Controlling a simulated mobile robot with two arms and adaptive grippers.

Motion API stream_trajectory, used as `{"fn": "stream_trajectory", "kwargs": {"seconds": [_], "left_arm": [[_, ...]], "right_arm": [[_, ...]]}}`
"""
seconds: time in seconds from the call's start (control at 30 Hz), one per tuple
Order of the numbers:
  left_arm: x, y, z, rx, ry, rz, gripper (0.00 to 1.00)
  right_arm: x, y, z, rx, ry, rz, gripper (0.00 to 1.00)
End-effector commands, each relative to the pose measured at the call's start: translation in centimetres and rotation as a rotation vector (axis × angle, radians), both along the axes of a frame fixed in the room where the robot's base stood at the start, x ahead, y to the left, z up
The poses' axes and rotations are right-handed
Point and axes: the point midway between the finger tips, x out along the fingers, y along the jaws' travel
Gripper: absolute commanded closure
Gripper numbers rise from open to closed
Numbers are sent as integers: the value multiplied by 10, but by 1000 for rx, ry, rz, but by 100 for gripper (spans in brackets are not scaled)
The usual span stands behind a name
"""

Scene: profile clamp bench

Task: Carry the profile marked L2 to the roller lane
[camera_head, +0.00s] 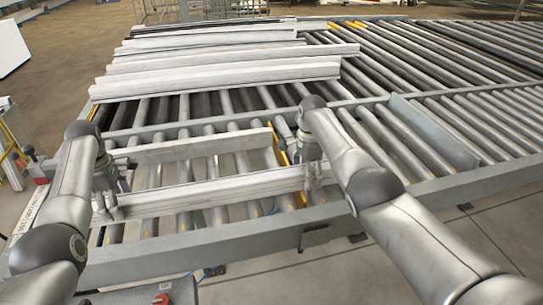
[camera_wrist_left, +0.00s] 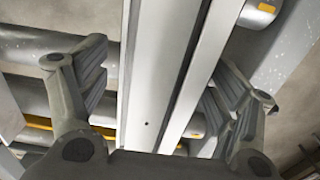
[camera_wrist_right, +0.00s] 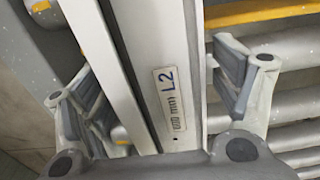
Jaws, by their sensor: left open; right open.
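The profile marked L2 (camera_head: 215,193) is a long pale metal bar lying across the rollers on the near side of the bench. Its L2 label (camera_wrist_right: 169,92) shows in the right wrist view. My left gripper (camera_head: 107,205) is at the bar's left end, open, with its fingers on either side of the bar (camera_wrist_left: 160,80). My right gripper (camera_head: 313,183) is at the bar's right end, open, with its fingers on either side of it. Gaps show between fingers and bar in both wrist views. I cannot tell how deep the fingers reach.
A second profile (camera_head: 200,148) lies parallel just behind. Several more profiles (camera_head: 215,75) lie stacked farther back. A grey upright plate (camera_head: 436,132) stands among the rollers at right. Free rollers (camera_head: 450,50) extend at the back right. A yellow strip (camera_head: 280,150) runs near my right gripper.

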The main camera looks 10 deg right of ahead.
Motion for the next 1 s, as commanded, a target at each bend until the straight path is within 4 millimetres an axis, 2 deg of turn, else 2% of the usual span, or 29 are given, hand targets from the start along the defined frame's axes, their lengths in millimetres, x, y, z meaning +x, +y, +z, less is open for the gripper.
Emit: {"fn": "stream_trajectory", "kwargs": {"seconds": [0.3,0.5,0.63,0.73,1.0], "left_arm": [[1,0,68,1,-3,-1,16],[1,0,95,1,-1,-1,16],[0,0,100,0,1,-1,16],[0,0,101,0,1,-1,16],[0,0,101,0,1,-1,16]], "right_arm": [[0,0,0,0,0,0,16],[0,0,0,0,0,0,16],[1,0,4,0,-2,0,16],[1,0,15,0,-3,1,16],[2,0,72,0,-5,0,16]]}}
